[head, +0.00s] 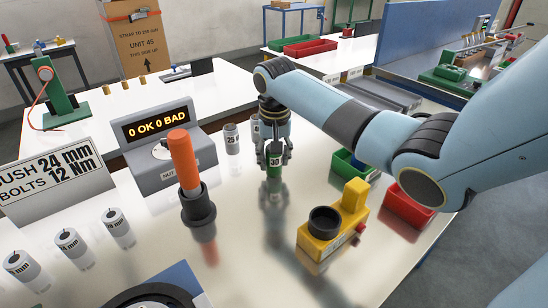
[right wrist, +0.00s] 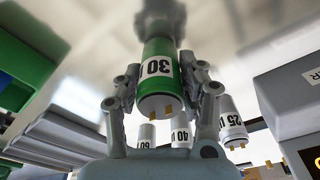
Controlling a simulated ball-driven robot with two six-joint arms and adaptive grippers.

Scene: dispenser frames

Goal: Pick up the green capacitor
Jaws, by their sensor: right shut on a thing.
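The green capacitor (head: 274,170) is upright at the middle of the shiny table, with a white label reading 30. My right gripper (head: 273,158) reaches down from above and is shut on it, a finger on each side. The right wrist view shows the same green capacitor (right wrist: 158,68) between the two fingers of my right gripper (right wrist: 163,92), its pinned end toward the camera. I cannot tell whether its far end touches the table. My left gripper is not in view.
White capacitors (head: 232,140) stand just behind left of the gripper. A grey display box (head: 165,150) and an orange-handled tool (head: 183,160) are to the left. A yellow fixture (head: 335,225) is in front right. Green (head: 345,163) and red (head: 408,208) bins lie right.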

